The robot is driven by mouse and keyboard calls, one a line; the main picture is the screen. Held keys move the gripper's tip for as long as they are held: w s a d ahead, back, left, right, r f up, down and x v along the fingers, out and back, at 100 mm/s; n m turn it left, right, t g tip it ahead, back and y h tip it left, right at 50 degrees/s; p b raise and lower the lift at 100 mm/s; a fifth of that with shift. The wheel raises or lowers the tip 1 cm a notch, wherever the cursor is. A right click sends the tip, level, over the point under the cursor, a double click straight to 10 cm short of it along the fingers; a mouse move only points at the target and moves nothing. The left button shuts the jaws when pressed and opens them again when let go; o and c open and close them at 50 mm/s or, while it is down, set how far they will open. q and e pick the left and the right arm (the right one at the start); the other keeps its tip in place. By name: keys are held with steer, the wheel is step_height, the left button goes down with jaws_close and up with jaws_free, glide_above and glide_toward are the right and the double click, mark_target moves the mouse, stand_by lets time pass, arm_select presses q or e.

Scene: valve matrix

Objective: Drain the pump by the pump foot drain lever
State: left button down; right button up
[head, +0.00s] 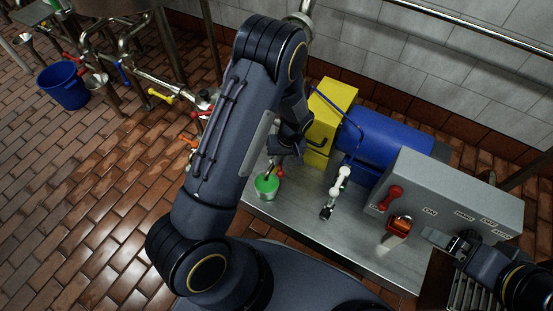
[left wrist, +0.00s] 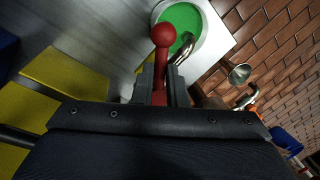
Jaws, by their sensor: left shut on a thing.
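My left gripper (head: 285,155) is low at the near left foot of the yellow pump (head: 330,118), mostly hidden behind my own arm. In the left wrist view its fingers (left wrist: 160,85) are shut on a red lever (left wrist: 163,38) with a ball knob that stands out past the fingertips. A bit of this red lever (head: 281,171) shows in the head view. A cup with green inside (head: 267,187) stands by the lever; it also shows in the left wrist view (left wrist: 182,20) with a metal spout over it. My right gripper (head: 442,238) is in front of the grey box; its fingers are unclear.
A blue motor (head: 385,136) adjoins the pump. The grey control box (head: 455,195) has a red knob (head: 390,196) and a red lock-like piece (head: 398,227). A white-handled valve (head: 340,182) stands mid-table. Pipes with coloured levers and a blue bucket (head: 63,86) are at left.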

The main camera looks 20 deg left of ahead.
arm_select(q)
steer(key=shift+d+n, duration=0.15)
steer(key=shift+n, duration=0.45)
steer(key=shift+w, duration=0.1)
steer(key=c, duration=1.5)
jaws_free()
steer(key=shift+o, duration=0.2)
step_height(320, 180, up, 8)
steer(key=w+d+p, duration=0.1)
steer(key=p, duration=0.2)
steer(key=shift+f, duration=0.2)
steer(key=shift+d, duration=0.1)
